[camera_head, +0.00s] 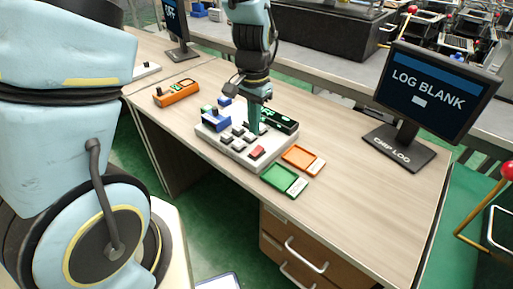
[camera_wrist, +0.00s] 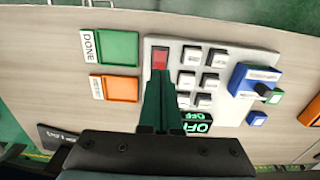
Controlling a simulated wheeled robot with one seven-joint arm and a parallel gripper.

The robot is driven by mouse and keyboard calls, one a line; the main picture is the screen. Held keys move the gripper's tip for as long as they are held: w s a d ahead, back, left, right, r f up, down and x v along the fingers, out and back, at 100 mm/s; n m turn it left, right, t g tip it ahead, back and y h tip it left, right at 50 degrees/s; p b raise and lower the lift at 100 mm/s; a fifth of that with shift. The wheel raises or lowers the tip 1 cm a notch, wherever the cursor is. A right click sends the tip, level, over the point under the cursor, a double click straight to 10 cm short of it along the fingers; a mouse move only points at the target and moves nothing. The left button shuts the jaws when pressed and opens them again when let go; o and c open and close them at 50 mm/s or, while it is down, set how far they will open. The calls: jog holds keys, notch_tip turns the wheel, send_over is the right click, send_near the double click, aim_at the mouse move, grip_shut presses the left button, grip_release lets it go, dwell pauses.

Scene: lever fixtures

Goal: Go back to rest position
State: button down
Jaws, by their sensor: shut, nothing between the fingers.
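My gripper (camera_head: 254,124) hangs over the grey control panel (camera_head: 212,141) on the desk, fingers pointing down. Its fingers are shut together and empty. In the wrist view the gripper (camera_wrist: 161,82) reaches just below the red button (camera_wrist: 160,59); I cannot tell whether it touches the panel. The red button also shows at the panel's near edge (camera_head: 257,152) in the head view. The panel carries several grey keys, a blue lever block (camera_head: 215,121) and a dark display with green letters (camera_head: 279,119), which reads OFF in the wrist view (camera_wrist: 197,123).
A green tray (camera_head: 284,180) and an orange tray (camera_head: 303,160) lie beside the panel. A monitor (camera_head: 430,90) reading LOG BLANK stands at the right. An orange device (camera_head: 176,93) sits at the left. The desk's right part (camera_head: 350,205) is clear.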

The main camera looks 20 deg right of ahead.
jog(key=a+r+n, duration=0.2)
jog(key=a+n, duration=0.1)
jog(key=a, duration=0.5)
jog(key=a+r+n+t, duration=0.1)
jog(key=a+r+n, duration=0.2)
jog(key=a, duration=0.6)
jog(key=w+a+r+n, duration=0.1)
jog(key=a+r+n, duration=0.1)
jog(key=a+n, duration=0.3)
jog(key=a, duration=0.3)
jog(key=shift+a+r+t, duration=0.2)
jog(key=shift+t, duration=0.1)
jog(key=shift+w, duration=0.15)
